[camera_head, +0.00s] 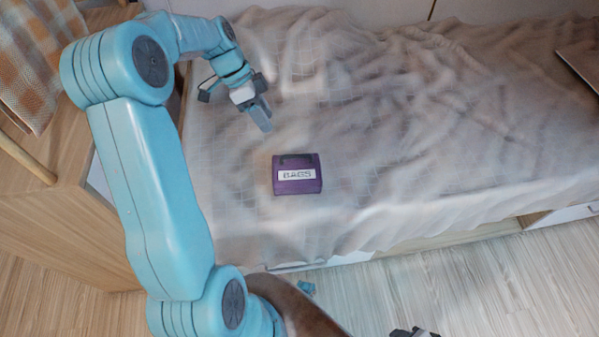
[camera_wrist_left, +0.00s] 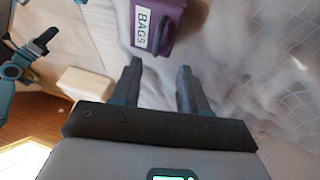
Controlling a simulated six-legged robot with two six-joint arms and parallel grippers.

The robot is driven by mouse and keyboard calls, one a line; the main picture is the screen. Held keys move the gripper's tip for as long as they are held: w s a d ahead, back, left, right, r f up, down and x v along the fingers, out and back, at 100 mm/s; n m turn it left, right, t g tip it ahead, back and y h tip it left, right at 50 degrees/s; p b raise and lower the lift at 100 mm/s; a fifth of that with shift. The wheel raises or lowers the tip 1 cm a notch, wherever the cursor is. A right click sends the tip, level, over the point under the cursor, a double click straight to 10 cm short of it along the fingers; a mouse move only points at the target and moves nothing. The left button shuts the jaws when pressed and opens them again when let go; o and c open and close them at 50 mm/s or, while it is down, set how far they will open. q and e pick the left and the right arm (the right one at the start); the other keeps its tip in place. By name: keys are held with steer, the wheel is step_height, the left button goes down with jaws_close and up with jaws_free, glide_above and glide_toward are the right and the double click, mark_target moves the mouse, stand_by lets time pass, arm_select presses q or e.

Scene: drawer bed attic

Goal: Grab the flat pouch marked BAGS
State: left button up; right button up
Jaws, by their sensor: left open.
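The flat pouch marked BAGS (camera_head: 297,186) is purple with a dark strip along its top and a white label. It lies on the bed (camera_head: 430,130) near its front edge. My left gripper (camera_head: 262,118) is above the bed, behind and slightly left of the pouch in the head view, apart from it. In the left wrist view the pouch (camera_wrist_left: 168,28) is beyond the fingertips, and the gripper (camera_wrist_left: 160,72) is open with nothing between its fingers. A dark piece at the bottom edge of the head view (camera_head: 412,332) may be part of my right gripper; its jaws cannot be made out.
A wooden cabinet (camera_head: 60,220) stands left of the bed, with a checkered cloth (camera_head: 40,60) above it. A dark flat object (camera_head: 582,65) lies at the bed's far right. The wrinkled bedding around the pouch is otherwise clear.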

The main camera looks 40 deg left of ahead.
arm_select(q)
glide_toward(297, 171)
steer(key=a, duration=0.2)
steer(key=shift+w+a+r+b, duration=0.15)
steer(key=shift+w+a+b, duration=0.15)
steer(key=shift+b, duration=0.1)
steer(key=shift+w+f, duration=0.15)
steer(key=shift+f, duration=0.2)
steer(key=x, duration=0.4)
steer(key=shift+w+d+f+b, duration=0.1)
steer(key=shift+d+f+b, duration=0.05)
steer(key=shift+d+b, duration=0.15)
steer(key=shift+w+d+f, duration=0.15)
steer(key=shift+f, duration=0.25)
steer(key=shift+r, duration=0.1)
jaws_close()
